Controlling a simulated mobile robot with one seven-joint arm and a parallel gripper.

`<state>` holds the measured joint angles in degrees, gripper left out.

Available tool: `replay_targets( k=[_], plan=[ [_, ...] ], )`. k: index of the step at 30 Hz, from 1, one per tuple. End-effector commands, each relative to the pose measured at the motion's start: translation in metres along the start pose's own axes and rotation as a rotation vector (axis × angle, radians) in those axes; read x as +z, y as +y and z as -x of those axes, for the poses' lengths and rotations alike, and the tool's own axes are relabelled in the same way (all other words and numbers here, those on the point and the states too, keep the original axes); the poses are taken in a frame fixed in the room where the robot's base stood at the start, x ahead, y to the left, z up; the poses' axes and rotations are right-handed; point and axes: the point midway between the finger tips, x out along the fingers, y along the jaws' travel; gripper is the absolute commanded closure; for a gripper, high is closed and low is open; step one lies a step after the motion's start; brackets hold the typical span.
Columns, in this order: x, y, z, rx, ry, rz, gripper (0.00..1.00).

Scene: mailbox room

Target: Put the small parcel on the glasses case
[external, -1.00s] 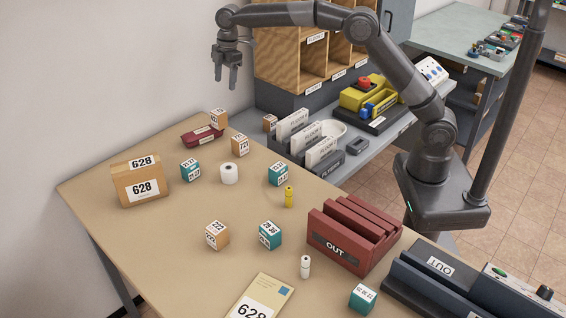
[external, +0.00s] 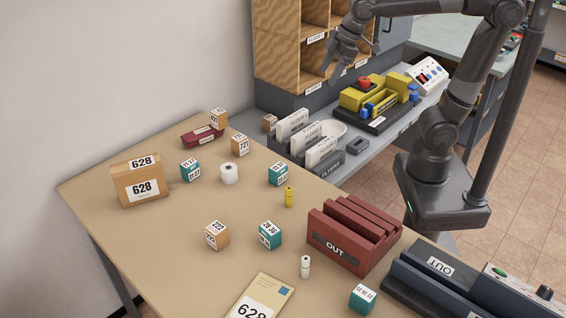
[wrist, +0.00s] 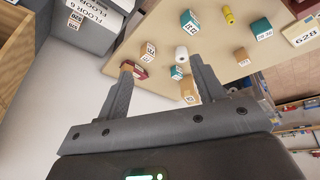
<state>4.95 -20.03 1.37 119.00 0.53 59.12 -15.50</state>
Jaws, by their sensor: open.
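The dark red glasses case (external: 198,137) lies at the far left edge of the table. A small tan parcel (external: 218,118) with a white label appears to rest on its right end; the exact contact is too small to tell. In the wrist view the case (wrist: 135,68) shows partly beside my left finger. Another small tan parcel (external: 240,145) stands on the table just in front of the case. My gripper (external: 334,74) is open and empty, raised in front of the wooden pigeonholes, well right of the case. Its two fingers also show in the wrist view (wrist: 160,85).
Teal boxes (external: 278,174), a white roll (external: 229,174), a large 628 box (external: 141,183) and a yellow bottle (external: 289,196) stand on the table. The red OUT rack (external: 340,247) is at the right edge. Wooden pigeonholes (external: 283,60) and a yellow device (external: 375,97) are near my gripper.

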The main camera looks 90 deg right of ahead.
Motion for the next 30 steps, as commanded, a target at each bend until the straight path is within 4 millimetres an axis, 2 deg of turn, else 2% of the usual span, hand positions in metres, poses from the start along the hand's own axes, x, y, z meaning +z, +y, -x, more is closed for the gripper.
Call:
replay_targets(
  k=[1,6,12,18,30],
  plan=[
    [0.019,-0.008,0.003,0.002,0.016,-0.021,0.38],
    [0.078,-0.03,-0.001,0.001,0.063,-0.109,0.38],
    [0.126,-0.047,-0.013,-0.008,0.1,-0.184,0.38],
    [0.141,-0.051,-0.019,-0.012,0.112,-0.211,0.38],
    [0.141,-0.051,-0.019,-0.012,0.112,-0.211,0.38]
  ],
)
